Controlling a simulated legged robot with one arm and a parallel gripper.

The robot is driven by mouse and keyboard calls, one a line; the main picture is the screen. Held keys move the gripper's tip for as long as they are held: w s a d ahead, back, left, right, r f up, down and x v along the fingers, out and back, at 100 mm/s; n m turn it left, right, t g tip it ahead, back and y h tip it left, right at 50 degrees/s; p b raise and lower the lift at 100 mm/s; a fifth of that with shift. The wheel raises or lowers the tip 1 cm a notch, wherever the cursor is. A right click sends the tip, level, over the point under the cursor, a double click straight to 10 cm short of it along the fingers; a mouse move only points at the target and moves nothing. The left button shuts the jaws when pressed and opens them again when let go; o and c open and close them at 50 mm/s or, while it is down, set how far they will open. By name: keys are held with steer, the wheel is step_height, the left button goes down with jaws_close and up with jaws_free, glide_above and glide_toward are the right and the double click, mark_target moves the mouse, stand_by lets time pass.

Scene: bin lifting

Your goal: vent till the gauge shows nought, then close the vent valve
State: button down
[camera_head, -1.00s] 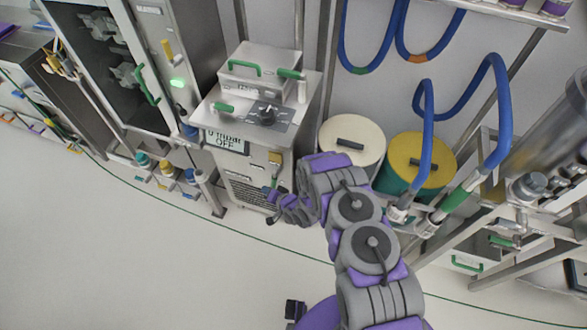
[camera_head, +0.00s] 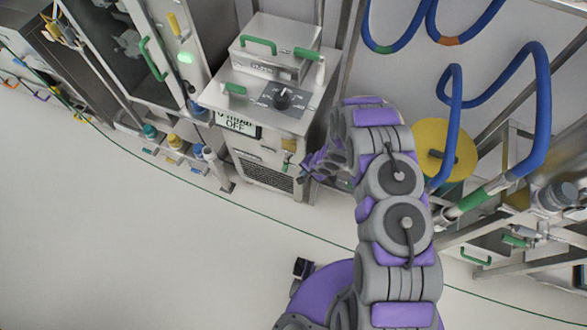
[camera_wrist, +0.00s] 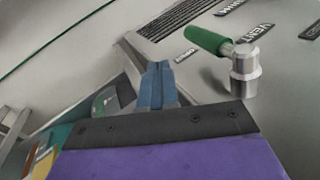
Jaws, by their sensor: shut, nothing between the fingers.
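The vent valve (camera_wrist: 244,72) in the wrist view has a metal stem and a green lever (camera_wrist: 208,40) pointing up-left, beside a "VENT" label (camera_wrist: 262,31). In the head view a small green lever (camera_head: 286,160) shows low on the steel cabinet's front. The display (camera_head: 237,123) above it, partly cut by the cabinet's top edge, seems to read "0 mbar" and "OFF". My gripper (camera_wrist: 157,86) is shut and empty, its blue fingertips to the left of the valve and apart from it. In the head view my gripper (camera_head: 304,177) is just right of the lever.
The steel cabinet (camera_head: 265,95) carries a black knob (camera_head: 283,97) and a lidded box (camera_head: 275,45). A yellow-topped drum (camera_head: 445,150) and blue hoses (camera_head: 545,100) stand to the right, partly behind my arm. Open floor (camera_head: 130,250) lies front left.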

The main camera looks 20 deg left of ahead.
mark_target(286, 164)
steer(key=w+a+f+b, duration=0.1)
steer(key=a+f, duration=0.2)
steer(key=a, duration=0.2)
steer(key=shift+w+a+f+b, duration=0.15)
steer(key=shift+w+a+b, duration=0.1)
steer(key=shift+w+b, duration=0.05)
